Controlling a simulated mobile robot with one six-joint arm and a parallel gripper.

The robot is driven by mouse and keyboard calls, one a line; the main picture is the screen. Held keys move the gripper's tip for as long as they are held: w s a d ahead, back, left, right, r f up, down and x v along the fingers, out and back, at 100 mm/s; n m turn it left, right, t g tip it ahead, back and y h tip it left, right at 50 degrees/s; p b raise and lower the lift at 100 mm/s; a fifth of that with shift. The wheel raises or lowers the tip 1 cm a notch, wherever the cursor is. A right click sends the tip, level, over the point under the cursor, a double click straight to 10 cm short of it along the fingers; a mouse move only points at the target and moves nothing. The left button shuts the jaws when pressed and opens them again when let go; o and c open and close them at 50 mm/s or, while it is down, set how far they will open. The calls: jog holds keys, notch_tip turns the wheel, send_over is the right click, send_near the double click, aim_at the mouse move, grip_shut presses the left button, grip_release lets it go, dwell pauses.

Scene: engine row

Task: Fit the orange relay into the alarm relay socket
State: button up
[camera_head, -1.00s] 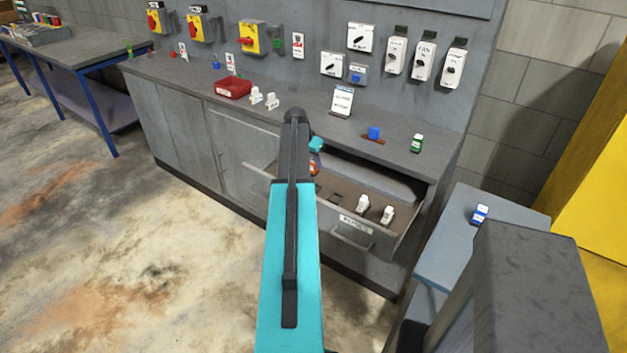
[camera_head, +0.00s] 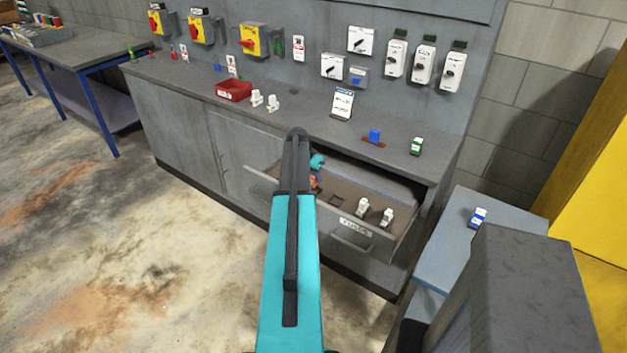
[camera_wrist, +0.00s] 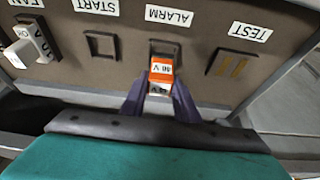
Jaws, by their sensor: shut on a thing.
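The orange relay (camera_wrist: 162,72) is between the two dark fingers of my gripper (camera_wrist: 159,92) in the wrist view, and the fingers are shut on it. The alarm relay socket (camera_wrist: 165,47), beside the upside-down ALARM label (camera_wrist: 169,16), is just beyond the relay, which overlaps its near edge in the picture. I cannot tell whether the relay touches the socket or hangs above it. In the head view a bit of the orange relay (camera_head: 314,183) shows over the open drawer (camera_head: 337,202); my arm hides most of the gripper.
The START socket (camera_wrist: 101,45) is empty. The TEST socket (camera_wrist: 232,66) shows yellow strips. A white relay (camera_wrist: 38,38) stands at FAN. Two white relays (camera_head: 374,212) stand in the drawer's right part. The drawer's front wall lies close to my gripper.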

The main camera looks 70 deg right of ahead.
jog(key=shift+f, duration=1)
jog(key=shift+f, duration=0.15)
jog(key=o, duration=1.1)
jog(key=shift+c, duration=0.2)
jog(key=shift+r+p, duration=0.25)
jog(key=shift+p, duration=0.05)
jog(key=b+v, duration=0.3)
jog(key=v, duration=0.8)
jog(key=shift+a+r, duration=0.25)
jog(key=shift+r, duration=0.1)
jog(key=shift+r, duration=0.1)
